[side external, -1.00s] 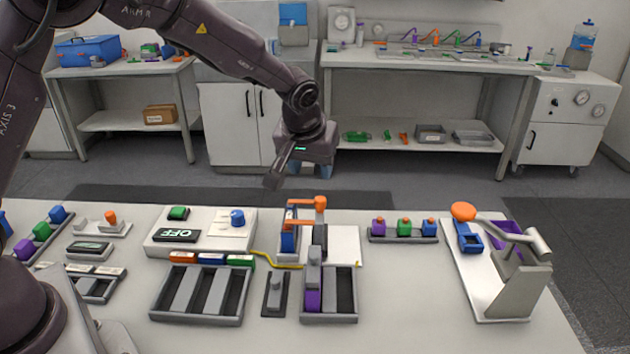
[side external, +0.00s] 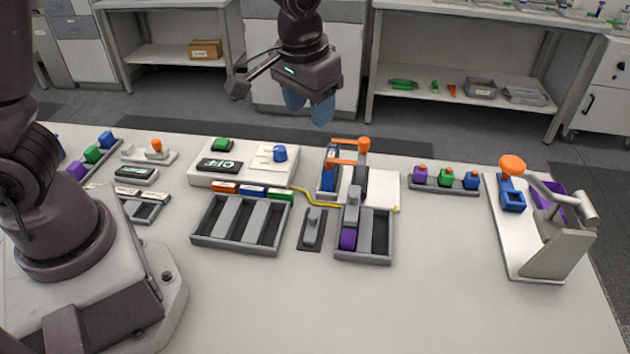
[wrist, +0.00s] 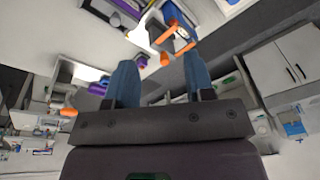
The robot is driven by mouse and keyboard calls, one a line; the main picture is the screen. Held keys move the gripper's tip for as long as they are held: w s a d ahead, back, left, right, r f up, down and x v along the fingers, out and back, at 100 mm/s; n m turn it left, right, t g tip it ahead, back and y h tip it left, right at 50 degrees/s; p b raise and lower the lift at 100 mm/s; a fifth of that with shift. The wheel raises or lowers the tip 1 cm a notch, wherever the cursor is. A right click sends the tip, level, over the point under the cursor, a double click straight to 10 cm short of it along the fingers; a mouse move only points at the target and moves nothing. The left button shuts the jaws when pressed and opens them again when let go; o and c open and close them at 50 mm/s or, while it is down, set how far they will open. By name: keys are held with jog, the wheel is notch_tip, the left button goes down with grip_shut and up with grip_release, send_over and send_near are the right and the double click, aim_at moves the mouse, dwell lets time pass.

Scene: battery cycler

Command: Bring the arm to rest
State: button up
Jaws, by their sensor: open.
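My gripper (side external: 307,107) hangs in the air above the far edge of the table, behind the cycler station (side external: 345,168) with its orange clamp arms. Its two blue fingers are apart with nothing between them; they also show in the wrist view (wrist: 157,85). The white cycler box (side external: 240,165) with a dark display stands left of the station. A yellow cable (side external: 315,199) runs from near the box to the station's white plate.
A grey slotted tray (side external: 242,224), a small dark holder (side external: 312,229) and a tray with a purple block (side external: 364,236) lie in front. A press (side external: 550,225) stands at right. The table's near middle is clear.

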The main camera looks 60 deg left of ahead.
jog(key=s+a+r+m+t, duration=0.1)
jog(key=s+r+t, duration=0.1)
jog(key=s+r, duration=0.3)
jog(key=s+a+r+m+t+h, duration=0.1)
jog(key=s+r, duration=0.4)
jog(key=s, duration=0.8)
jog(key=shift+a+r+t, duration=0.35)
jog(key=shift+a+t, duration=0.05)
jog(key=shift+a, duration=0.05)
dwell(1.2)
